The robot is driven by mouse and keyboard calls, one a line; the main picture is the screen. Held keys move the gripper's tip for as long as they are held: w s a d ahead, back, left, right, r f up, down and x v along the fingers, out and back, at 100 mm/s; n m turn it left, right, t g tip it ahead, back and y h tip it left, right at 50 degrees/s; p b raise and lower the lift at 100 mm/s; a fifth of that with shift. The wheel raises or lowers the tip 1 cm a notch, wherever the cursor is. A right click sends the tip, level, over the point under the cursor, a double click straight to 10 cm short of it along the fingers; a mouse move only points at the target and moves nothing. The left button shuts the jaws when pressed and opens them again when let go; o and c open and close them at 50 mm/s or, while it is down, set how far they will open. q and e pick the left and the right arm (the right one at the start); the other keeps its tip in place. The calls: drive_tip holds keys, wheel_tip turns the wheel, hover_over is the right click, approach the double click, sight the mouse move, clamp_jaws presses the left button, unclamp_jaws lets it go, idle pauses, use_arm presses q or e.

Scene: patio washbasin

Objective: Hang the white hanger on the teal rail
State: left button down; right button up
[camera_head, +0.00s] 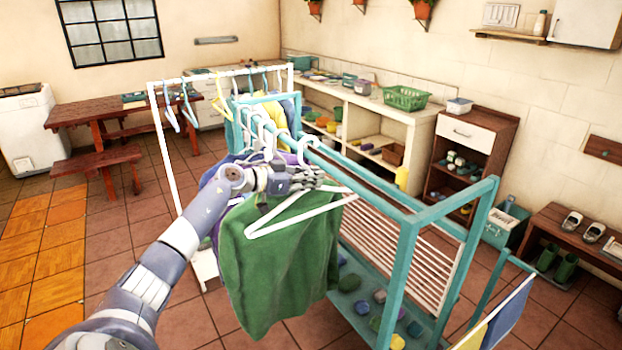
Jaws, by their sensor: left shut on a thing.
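My left gripper (312,180) reaches in from the left and is shut on the white hanger (298,216), just below its hook. The hanger is tilted, with its right end higher. Its hook is up at the teal rail (350,178); I cannot tell whether it rests over the rail. A green garment (275,265) hangs below and behind the hanger; I cannot tell whether it is on this hanger. Other white hangers (266,130) and garments hang farther back along the rail. My right gripper is not in view.
A white rack (165,150) with more hangers stands behind. The teal frame has a slatted panel (400,240) and a lower shelf with several small items. A blue and yellow cloth (500,320) is at the lower right. Tiled floor (110,245) is clear at left.

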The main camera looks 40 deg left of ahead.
use_arm(q)
drive_tip(key=shift+f, duration=0.15)
drive_tip(key=shift+f+b, duration=0.3)
drive_tip(key=shift+f, duration=0.9)
drive_tip(key=c, duration=1.6)
unclamp_jaws()
drive_tip(key=shift+o, duration=0.2)
drive_tip(key=shift+s+a, duration=0.15)
drive_tip(key=shift+s, duration=0.35)
drive_tip(key=s+a, duration=0.1)
drive_tip(key=s, duration=0.5)
drive_tip(key=s+a, duration=0.1)
drive_tip(key=s, duration=0.2)
drive_tip(key=shift+s+a+p, duration=0.3)
drive_tip(key=shift+s+a, duration=0.2)
drive_tip(key=shift+s, duration=0.35)
